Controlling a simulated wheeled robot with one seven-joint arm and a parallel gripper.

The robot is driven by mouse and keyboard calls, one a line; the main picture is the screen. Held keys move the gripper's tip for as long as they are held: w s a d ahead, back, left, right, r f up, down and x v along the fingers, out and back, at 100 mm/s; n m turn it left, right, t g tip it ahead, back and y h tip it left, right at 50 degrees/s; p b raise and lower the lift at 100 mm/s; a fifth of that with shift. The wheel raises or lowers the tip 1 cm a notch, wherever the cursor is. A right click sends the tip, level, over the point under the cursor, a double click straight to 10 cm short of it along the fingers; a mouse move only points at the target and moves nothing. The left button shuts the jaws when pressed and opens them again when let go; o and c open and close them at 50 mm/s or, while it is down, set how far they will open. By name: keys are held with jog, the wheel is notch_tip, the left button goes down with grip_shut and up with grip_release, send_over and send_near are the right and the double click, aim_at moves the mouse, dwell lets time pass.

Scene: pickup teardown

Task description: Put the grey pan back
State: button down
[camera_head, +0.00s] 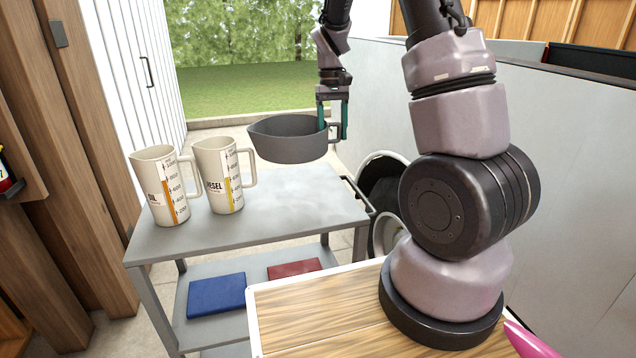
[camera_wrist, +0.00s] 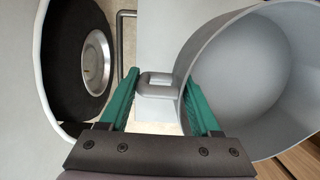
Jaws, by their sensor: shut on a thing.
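The grey pan (camera_head: 290,145) hangs in the air above the far right part of the grey cart top (camera_head: 280,200), roughly level. My gripper (camera_head: 334,132) is at the pan's right side, its green fingers at the small handle. In the wrist view my gripper (camera_wrist: 158,95) has its fingers on either side of the pan's handle (camera_wrist: 158,86), shut on it. The pan (camera_wrist: 250,80) shows empty inside there. Its underside is hidden.
Two measuring jugs, one marked OIL (camera_head: 163,187) and one marked DIESEL (camera_head: 220,178), stand on the cart's left part. Blue (camera_head: 216,296) and red (camera_head: 295,268) flat items lie on the lower shelf. A wheel (camera_head: 385,190) stands right of the cart. The cart top's right part is clear.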

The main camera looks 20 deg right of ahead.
notch_tip(320, 180, down, 15)
jog(key=shift+r, duration=0.15)
dwell(0.4)
jog(key=shift+c, duration=0.5)
grip_release()
